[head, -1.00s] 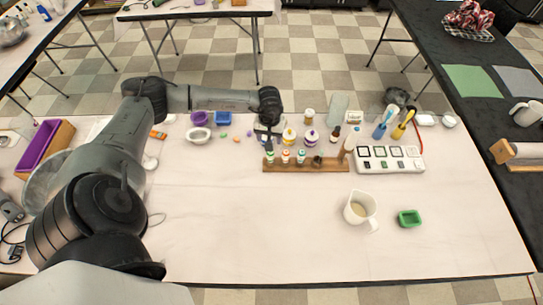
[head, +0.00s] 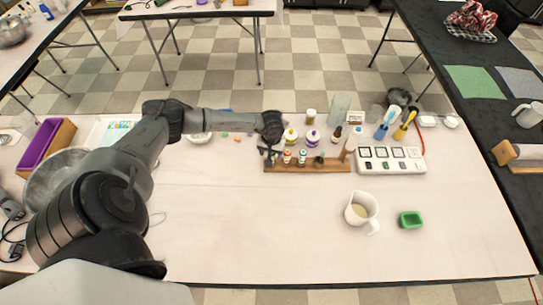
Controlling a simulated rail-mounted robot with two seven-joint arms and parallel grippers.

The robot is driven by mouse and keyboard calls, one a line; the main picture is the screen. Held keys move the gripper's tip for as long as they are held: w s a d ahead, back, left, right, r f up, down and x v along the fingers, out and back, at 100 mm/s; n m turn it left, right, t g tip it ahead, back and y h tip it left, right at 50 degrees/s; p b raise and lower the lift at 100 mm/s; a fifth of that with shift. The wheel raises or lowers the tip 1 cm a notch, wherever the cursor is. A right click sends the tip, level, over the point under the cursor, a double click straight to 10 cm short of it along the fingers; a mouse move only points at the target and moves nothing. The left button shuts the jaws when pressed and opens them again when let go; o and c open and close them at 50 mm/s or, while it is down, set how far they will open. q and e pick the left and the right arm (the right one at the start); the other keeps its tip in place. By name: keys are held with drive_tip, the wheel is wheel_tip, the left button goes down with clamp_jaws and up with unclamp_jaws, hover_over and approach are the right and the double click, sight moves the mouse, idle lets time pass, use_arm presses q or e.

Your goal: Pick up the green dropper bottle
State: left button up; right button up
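A wooden rack (head: 335,168) stands at the back middle of the table and holds several small dropper bottles. One bottle with green on it (head: 302,157) shows in the rack, and another small bottle (head: 287,157) stands to its left. At the rack's left end my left gripper (head: 271,152) points down and covers most of that spot, where a small bottle stood in view earlier. Its fingers are too small and dark to tell open from shut, or whether they touch a bottle. My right gripper is out of view.
White bottles with yellow (head: 291,136) and purple (head: 312,137) tops stand just behind the rack. A white switch panel (head: 391,160) lies to its right. A white jug (head: 361,211) and green dish (head: 410,219) stand nearer. The table's front middle is clear.

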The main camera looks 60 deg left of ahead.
use_arm(q)
drive_tip(key=shift+f, duration=1.8)
drive_tip(key=c, duration=0.6)
